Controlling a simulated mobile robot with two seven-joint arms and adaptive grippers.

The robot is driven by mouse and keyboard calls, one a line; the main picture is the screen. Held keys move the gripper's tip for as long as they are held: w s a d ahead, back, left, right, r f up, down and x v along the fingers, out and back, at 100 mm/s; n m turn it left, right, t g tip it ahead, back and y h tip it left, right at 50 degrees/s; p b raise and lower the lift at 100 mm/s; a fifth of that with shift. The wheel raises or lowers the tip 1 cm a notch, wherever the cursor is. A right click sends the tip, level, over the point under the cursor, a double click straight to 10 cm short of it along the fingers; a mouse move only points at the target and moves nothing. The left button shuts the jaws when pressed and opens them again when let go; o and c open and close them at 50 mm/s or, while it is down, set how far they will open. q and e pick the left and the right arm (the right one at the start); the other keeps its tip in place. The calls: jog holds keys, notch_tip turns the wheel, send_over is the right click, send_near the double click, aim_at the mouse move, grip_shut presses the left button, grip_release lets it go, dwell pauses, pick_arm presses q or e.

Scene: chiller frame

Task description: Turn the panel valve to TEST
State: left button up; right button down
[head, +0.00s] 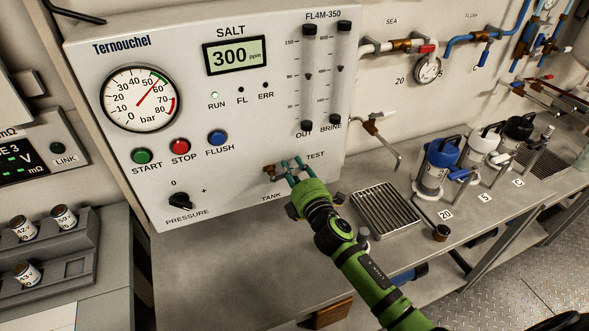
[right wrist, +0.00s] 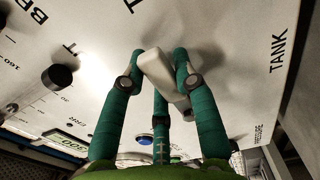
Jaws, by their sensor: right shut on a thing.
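The panel valve (head: 269,171) sits low on the right of the white panel (head: 240,110), between the TEST label (head: 315,155) above right and the TANK label (head: 271,197) below. Brass shows at its left end. My right gripper (head: 291,170) reaches it from the front right, its green fingers against the panel. In the right wrist view the fingers (right wrist: 160,75) are closed around a pale lever (right wrist: 158,67). The TANK label (right wrist: 278,50) shows at the right there. The fingers hide much of the lever in the head view, so its exact pointing is unclear. My left gripper is not in view.
The panel also carries a pressure gauge (head: 142,98), a 300 ppm display (head: 235,54), START, STOP and FLUSH buttons and a pressure knob (head: 180,200). A sample tap (head: 375,120) and a drain grate (head: 385,208) are right of the gripper. Blue, white and black bottles stand farther right.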

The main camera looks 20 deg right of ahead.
jog(key=shift+w+d+r, duration=0.1)
jog(key=shift+r, duration=0.3)
jog(key=c, duration=0.9)
grip_release()
jog(key=shift+c, duration=0.2)
jog(key=shift+f, duration=0.1)
jog(key=shift+s+f, duration=0.15)
jog(key=shift+s, duration=0.15)
jog(key=s, duration=1.1)
jog(key=shift+s+d, duration=0.15)
jog(key=shift+s, duration=0.1)
